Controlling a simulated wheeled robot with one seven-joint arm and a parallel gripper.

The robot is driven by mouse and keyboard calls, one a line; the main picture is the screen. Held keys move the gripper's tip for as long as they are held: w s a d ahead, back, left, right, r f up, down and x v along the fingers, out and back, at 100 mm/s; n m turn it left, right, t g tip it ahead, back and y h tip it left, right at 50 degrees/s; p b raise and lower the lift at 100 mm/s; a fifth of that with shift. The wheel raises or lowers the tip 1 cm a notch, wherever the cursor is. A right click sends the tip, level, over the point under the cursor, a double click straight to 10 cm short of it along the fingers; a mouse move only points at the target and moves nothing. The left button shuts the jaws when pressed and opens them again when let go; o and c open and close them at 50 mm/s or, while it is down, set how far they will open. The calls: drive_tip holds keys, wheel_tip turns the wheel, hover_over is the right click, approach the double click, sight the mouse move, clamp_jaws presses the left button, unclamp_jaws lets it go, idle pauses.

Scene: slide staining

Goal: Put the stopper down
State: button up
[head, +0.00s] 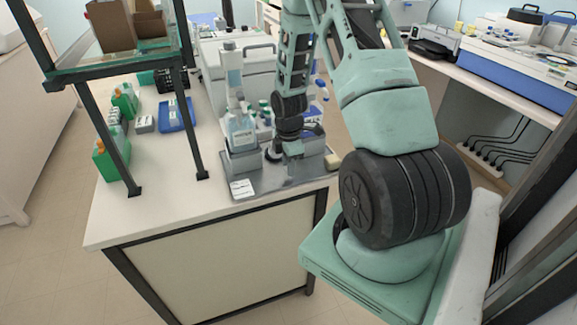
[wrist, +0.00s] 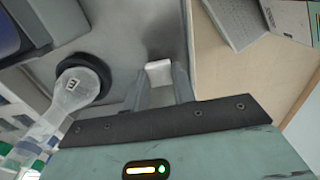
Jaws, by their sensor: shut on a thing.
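My gripper (wrist: 163,82) is shut on a small white block-like piece, the stopper (wrist: 158,71), which shows between its fingertips in the wrist view. The stopper is over the grey metal tray (wrist: 125,30), close to its edge; whether it touches the tray I cannot tell. A clear flask with a marked round top (wrist: 75,84) and a dark ring around it is left of the fingers. In the head view my gripper (head: 293,148) is low over the grey tray (head: 285,179) at the bench corner. The stopper cannot be made out there.
A clear labelled bottle (head: 241,130) stands left of my gripper. A white card (head: 242,189) lies at the tray's front left, and a beige block (head: 332,162) is at its right. The front-left bench top is clear.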

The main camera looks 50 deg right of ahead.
drive_tip(key=shift+f, duration=0.55)
drive_tip(key=shift+f, duration=0.2)
drive_tip(key=o, duration=0.9)
drive_tip(key=shift+o, duration=0.2)
drive_tip(key=shift+r, duration=0.2)
wheel_tip(320, 180, up, 12)
drive_tip(key=b, duration=0.2)
